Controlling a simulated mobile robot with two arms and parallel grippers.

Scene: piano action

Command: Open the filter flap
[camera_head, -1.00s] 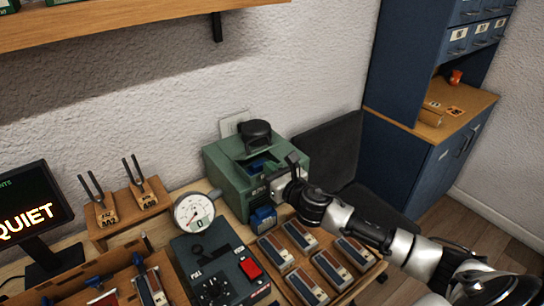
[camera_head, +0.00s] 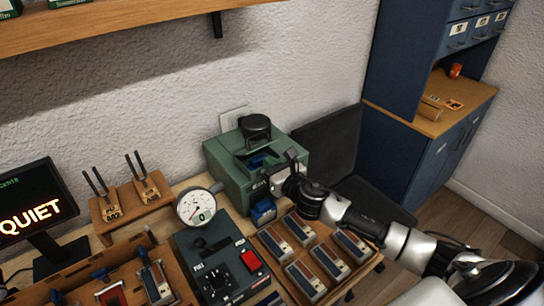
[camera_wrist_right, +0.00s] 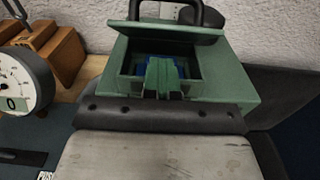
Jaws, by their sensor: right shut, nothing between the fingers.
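The green machine (camera_head: 228,172) stands on the bench against the wall, with a black round part (camera_head: 256,127) on top. In the right wrist view its top opening shows blue inside (camera_wrist_right: 150,74). A green flap-like panel (camera_wrist_right: 165,29) lies tilted along the opening's far edge, at the black part's foot; it looks raised. My right gripper (camera_head: 272,168) is shut and empty at the machine's front right side. Its fingertips (camera_wrist_right: 163,76) appear close together in front of the opening; contact with the machine cannot be told. My left gripper is not in view.
A dial gauge (camera_head: 196,207), a dark control box (camera_head: 222,262) and a wooden tray (camera_head: 262,239) of several blocks crowd the front. A dark chair-like panel (camera_head: 330,145) stands to the right.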

